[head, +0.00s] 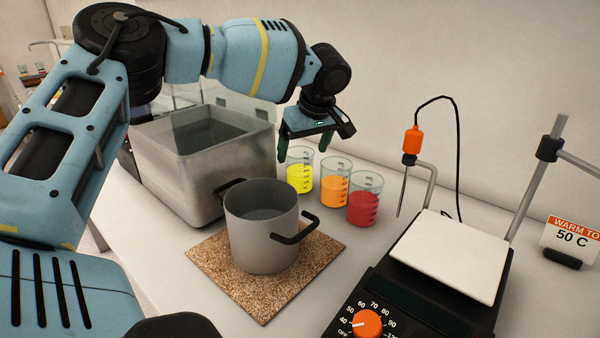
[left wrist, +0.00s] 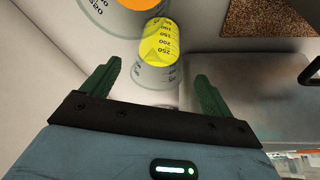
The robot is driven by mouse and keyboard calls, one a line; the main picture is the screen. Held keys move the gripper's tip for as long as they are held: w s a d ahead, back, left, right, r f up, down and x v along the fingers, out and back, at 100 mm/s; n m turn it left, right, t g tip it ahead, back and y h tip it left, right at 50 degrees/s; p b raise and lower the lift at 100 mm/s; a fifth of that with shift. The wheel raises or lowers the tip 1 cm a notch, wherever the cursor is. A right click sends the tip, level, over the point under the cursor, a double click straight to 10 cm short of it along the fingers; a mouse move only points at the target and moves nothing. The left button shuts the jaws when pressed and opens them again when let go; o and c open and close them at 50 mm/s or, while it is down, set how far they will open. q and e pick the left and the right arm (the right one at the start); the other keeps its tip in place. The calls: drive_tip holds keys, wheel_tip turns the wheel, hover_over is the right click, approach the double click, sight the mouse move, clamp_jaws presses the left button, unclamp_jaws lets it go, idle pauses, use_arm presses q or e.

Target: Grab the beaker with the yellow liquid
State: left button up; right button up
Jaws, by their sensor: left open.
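The beaker with yellow liquid (head: 300,172) stands upright on the white bench, leftmost in a row of beakers. An orange-liquid beaker (head: 334,184) and a red-liquid beaker (head: 363,203) stand to its right. My left gripper (head: 314,150) is open and empty, just above and beside the yellow beaker's rim, pointing down. In the left wrist view, the yellow beaker (left wrist: 161,50) appears ahead of and between the two open green fingers (left wrist: 157,88), with the orange beaker (left wrist: 120,8) at upper left. The right gripper is in neither view.
A steel pot (head: 262,235) with black handles stands on a cork mat (head: 215,262) in front. A metal bath (head: 190,165) stands left of the beakers. A hot plate (head: 450,255) with an orange probe (head: 412,142) is at right, beside a "50 C" sign (head: 572,238).

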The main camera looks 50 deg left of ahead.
sight(302, 161)
use_arm(q)
drive_tip(key=shift+x, duration=2.55)
drive_tip(key=shift+w+d, duration=0.1)
drive_tip(key=shift+w, duration=0.05)
drive_tip(key=c, duration=1.2)
drive_tip(key=shift+r, duration=0.15)
